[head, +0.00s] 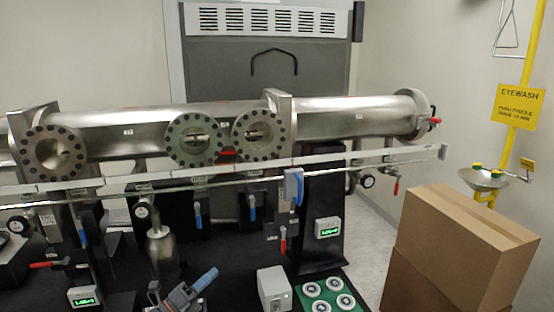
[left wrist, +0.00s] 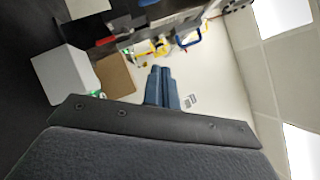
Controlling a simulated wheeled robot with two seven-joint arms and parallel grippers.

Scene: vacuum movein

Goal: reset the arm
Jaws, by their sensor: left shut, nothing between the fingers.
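My left gripper (head: 208,277) shows low in the middle of the head view, with its blue fingers pointing up and to the right. The fingers are shut together and hold nothing. They also show shut in the left wrist view (left wrist: 161,72). The gripper is in front of the steel vacuum pipework and left of a small white box (head: 274,288), apart from both as far as I can tell. My right gripper is not in view.
A long steel vacuum tube (head: 350,118) with round flanges spans the bench behind a metal rail (head: 330,158). A green tray (head: 346,291) holds several round fittings. Cardboard boxes (head: 450,250) stand at the right, near a yellow eyewash station (head: 515,105).

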